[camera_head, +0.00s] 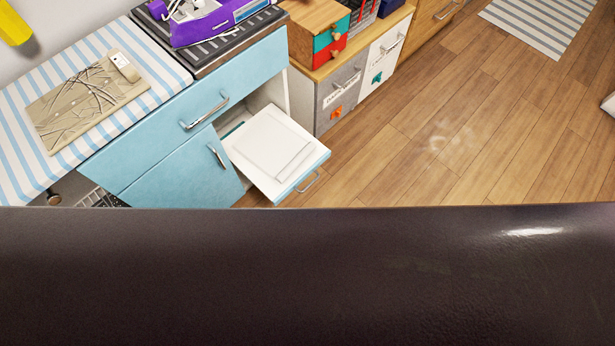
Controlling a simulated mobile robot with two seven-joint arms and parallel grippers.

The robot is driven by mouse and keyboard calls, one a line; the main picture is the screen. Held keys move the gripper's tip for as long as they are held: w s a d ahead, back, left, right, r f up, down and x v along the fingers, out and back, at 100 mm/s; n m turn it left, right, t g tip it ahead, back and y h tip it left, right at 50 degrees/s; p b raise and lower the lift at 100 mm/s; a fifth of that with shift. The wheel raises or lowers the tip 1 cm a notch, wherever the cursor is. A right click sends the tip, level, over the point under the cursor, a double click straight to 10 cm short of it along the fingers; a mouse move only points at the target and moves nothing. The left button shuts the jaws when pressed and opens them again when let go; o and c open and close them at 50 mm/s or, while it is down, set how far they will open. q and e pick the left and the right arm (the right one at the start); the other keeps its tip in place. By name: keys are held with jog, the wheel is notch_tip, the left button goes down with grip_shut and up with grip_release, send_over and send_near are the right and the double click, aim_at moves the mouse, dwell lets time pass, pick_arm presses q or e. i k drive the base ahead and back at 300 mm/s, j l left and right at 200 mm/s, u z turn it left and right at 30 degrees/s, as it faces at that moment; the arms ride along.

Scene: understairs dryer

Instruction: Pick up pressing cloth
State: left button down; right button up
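A flat beige cloth with a dark grass-like pattern (84,97) lies on the blue-and-white striped top (28,137) at the left; it appears to be the pressing cloth. A small pale tag or clip shows at its upper right corner. Neither of my grippers is in view. A broad dark surface fills the lower part of the picture and hides whatever lies behind it.
A purple iron (205,22) stands on a dark ribbed rest right of the cloth. Below, a light blue cabinet (180,165) has one door (280,155) swung open into the floor space. Small coloured drawers (330,38) stand beyond. The wooden floor (480,120) at right is clear.

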aim_at(275, 149)
jog(key=u, duration=1.35)
jog(key=i+z, duration=0.1)
jog(key=z, duration=0.75)
jog(key=i+l+z, duration=0.1)
jog(key=z, duration=0.3)
jog(key=i+z, duration=0.1)
jog(key=z, duration=0.3)
jog(key=i+l+z, duration=0.1)
jog(key=z, duration=0.3)
jog(key=i, duration=0.15)
jog(key=l+z, duration=0.05)
